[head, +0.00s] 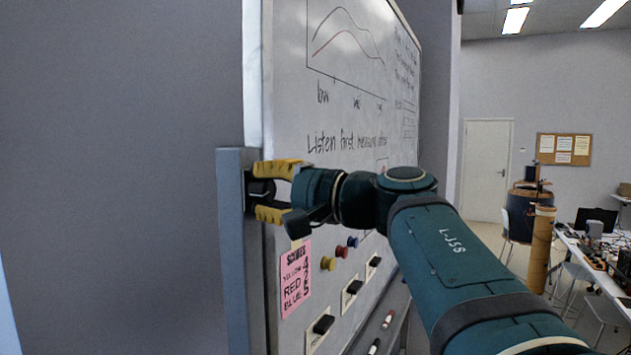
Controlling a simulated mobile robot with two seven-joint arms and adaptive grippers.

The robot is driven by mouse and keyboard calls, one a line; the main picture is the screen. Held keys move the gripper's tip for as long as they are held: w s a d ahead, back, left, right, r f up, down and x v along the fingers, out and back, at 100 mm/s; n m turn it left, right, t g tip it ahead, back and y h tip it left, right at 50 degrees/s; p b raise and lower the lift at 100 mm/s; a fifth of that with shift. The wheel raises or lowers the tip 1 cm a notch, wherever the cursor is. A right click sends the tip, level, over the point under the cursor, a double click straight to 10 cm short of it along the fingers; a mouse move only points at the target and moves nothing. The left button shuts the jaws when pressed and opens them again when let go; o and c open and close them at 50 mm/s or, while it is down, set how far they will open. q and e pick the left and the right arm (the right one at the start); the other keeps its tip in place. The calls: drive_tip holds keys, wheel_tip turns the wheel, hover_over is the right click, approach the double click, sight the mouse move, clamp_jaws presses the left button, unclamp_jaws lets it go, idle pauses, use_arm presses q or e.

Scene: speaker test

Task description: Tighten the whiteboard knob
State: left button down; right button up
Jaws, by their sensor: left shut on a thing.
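The whiteboard (335,110) stands at an angle in the head view, with a curve chart and handwriting on it. Its grey side post (233,260) runs down the near edge. The black knob (261,190) sits on this post, partly hidden between yellow fingers. My left gripper (262,191) is shut on the knob, one finger above and one below it. Its dark teal arm reaches in from the lower right. My right gripper is out of view.
A pink note (296,280), coloured magnets (341,252) and black-handled items (352,287) are on the lower board. Markers (388,319) lie below. A cluttered desk (590,262), chairs and a brown cylinder (540,249) stand at right. A plain wall fills the left.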

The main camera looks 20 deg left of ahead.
use_arm(q)
drive_tip(key=shift+r+m+p, duration=0.1)
drive_tip(key=shift+m+p, duration=0.45)
drive_tip(key=shift+m, duration=1.05)
drive_tip(key=c, duration=0.7)
unclamp_jaws()
drive_tip(key=shift+o, duration=0.5)
drive_tip(key=shift+w, duration=0.1)
drive_tip(key=s+d, duration=0.1)
drive_tip(key=d, duration=1.1)
